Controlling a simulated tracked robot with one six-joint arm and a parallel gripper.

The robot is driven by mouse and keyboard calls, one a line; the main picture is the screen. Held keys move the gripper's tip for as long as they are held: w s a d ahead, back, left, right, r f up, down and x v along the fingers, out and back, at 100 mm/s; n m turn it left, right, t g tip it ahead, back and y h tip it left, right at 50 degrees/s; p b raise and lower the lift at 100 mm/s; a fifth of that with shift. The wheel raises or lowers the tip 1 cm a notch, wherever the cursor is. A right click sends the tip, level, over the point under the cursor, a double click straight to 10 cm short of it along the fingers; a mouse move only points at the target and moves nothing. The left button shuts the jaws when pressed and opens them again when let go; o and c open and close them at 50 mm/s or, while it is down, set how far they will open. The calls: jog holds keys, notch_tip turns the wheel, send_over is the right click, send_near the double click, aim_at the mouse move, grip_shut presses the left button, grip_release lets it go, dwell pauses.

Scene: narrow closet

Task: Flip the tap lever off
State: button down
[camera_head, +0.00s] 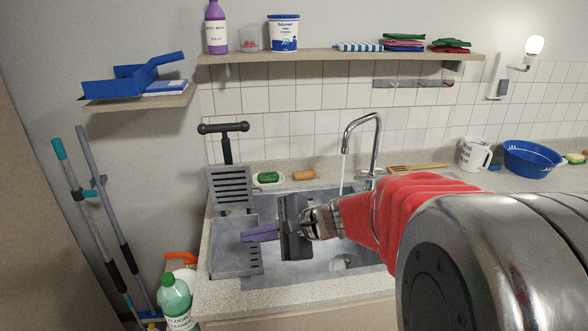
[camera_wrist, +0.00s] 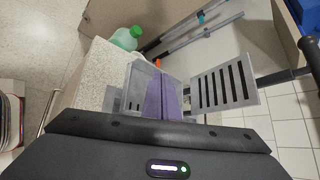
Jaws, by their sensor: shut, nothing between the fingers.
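The chrome tap (camera_head: 376,135) stands at the back of the sink with its spout arched to the left. A thin stream of water (camera_head: 342,175) runs from the spout into the sink (camera_head: 345,262). I cannot clearly make out the lever; the tap's base is small and partly crowded by my red-sleeved arm. My gripper (camera_head: 260,233) has purple fingers, which are shut and empty. It is over the left part of the sink, pointing left, well apart from the tap. In the wrist view the shut fingers (camera_wrist: 162,97) show, and the tap is out of view.
A grey slotted rack (camera_head: 230,188) stands at the sink's back left; it also shows in the wrist view (camera_wrist: 224,87). A green sponge (camera_head: 268,177) lies behind the sink. A white jug (camera_head: 474,154) and blue basin (camera_head: 531,158) stand right. A shelf (camera_head: 335,56) runs above.

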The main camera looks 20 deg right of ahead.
aim_at(370, 179)
jog(key=w+d+f+m+t+h, duration=0.25)
jog(key=d+m, duration=0.25)
jog(key=d, duration=0.4)
jog(key=w+d+f+m+t+h, duration=0.1)
jog(key=w+d+m+t+h, duration=0.1)
jog(key=w+d+m, duration=0.5)
jog(key=d+f+m+t+h, duration=0.2)
jog(key=d+m+t, duration=0.15)
jog(key=d, duration=0.65)
jog(key=s+d+f+m+h, duration=0.1)
jog(key=d+f+m+h, duration=0.1)
jog(key=d, duration=0.4)
jog(key=s+d+f+m+g+h, duration=0.1)
jog(key=s+d+f+m+h, duration=0.1)
jog(key=d+m, duration=0.3)
jog(key=d+f+h, duration=0.1)
jog(key=d, duration=0.1)
jog(key=shift+d+h, duration=0.3)
jog(key=shift+h, duration=0.05)
jog(key=x, duration=1)
jog(key=r, duration=0.1)
jog(key=s+r, duration=0.1)
jog(key=r, duration=0.1)
jog(key=shift+d+r, duration=0.2)
jog(key=shift+r, duration=0.15)
